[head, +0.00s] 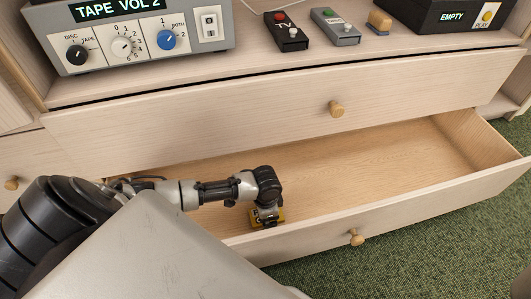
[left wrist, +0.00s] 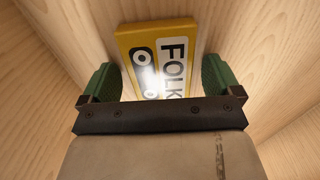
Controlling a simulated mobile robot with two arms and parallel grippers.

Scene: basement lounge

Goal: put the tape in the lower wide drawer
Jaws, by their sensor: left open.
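The lower wide drawer (head: 400,151) is pulled open, with a bare pale-wood floor. The tape (head: 281,216) is a yellow cassette at the drawer's front left part. In the left wrist view the tape (left wrist: 163,57) shows the word FOLK and lies between the green fingertips. My left gripper (head: 265,217) points down inside the drawer, over the tape. The left wrist view shows its fingers (left wrist: 160,80) spread on both sides of the tape, with a small gap visible at the left. Whether the tape rests on the drawer floor cannot be told for sure. My right gripper is not in view.
Above is a shut wide drawer with a wooden knob (head: 336,109). The open drawer's front has a knob (head: 357,239). On the cabinet top stand a grey TAPE VOL 2 unit (head: 140,30), two remotes (head: 286,32) and a black EMPTY box (head: 445,15). Green carpet (head: 440,245) lies in front.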

